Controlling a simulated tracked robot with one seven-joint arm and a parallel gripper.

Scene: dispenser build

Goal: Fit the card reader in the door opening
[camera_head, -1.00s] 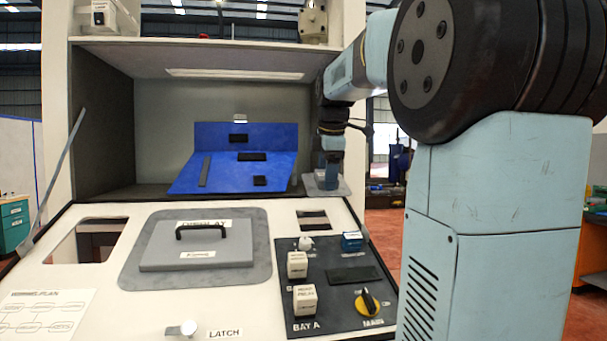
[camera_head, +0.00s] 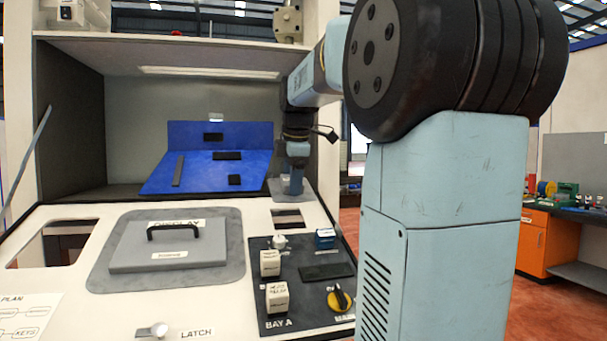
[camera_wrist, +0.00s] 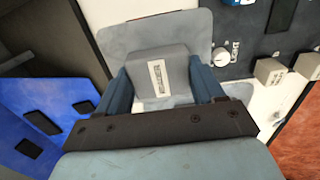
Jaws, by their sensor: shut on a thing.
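The card reader (camera_wrist: 157,75) is a grey block with a small white label on a wider grey plate (camera_wrist: 128,42). My gripper (camera_wrist: 160,92) is shut on the block, with one blue finger on each side. In the head view my gripper (camera_head: 292,188) points down, with the grey plate at its tips, just behind the small dark opening (camera_head: 287,218) in the white door (camera_head: 210,322). The plate appears apart from that opening; its height over the door is unclear. The reader's underside is hidden. A larger opening (camera_head: 62,247) is at the door's left.
A grey display cover (camera_head: 168,255) with a black handle lies mid-door. A dark panel (camera_head: 305,271) with relays and a yellow knob is right of it. A blue tray (camera_head: 205,176) with dark pieces sits in the cabinet. The cabinet's right wall stands close to my gripper.

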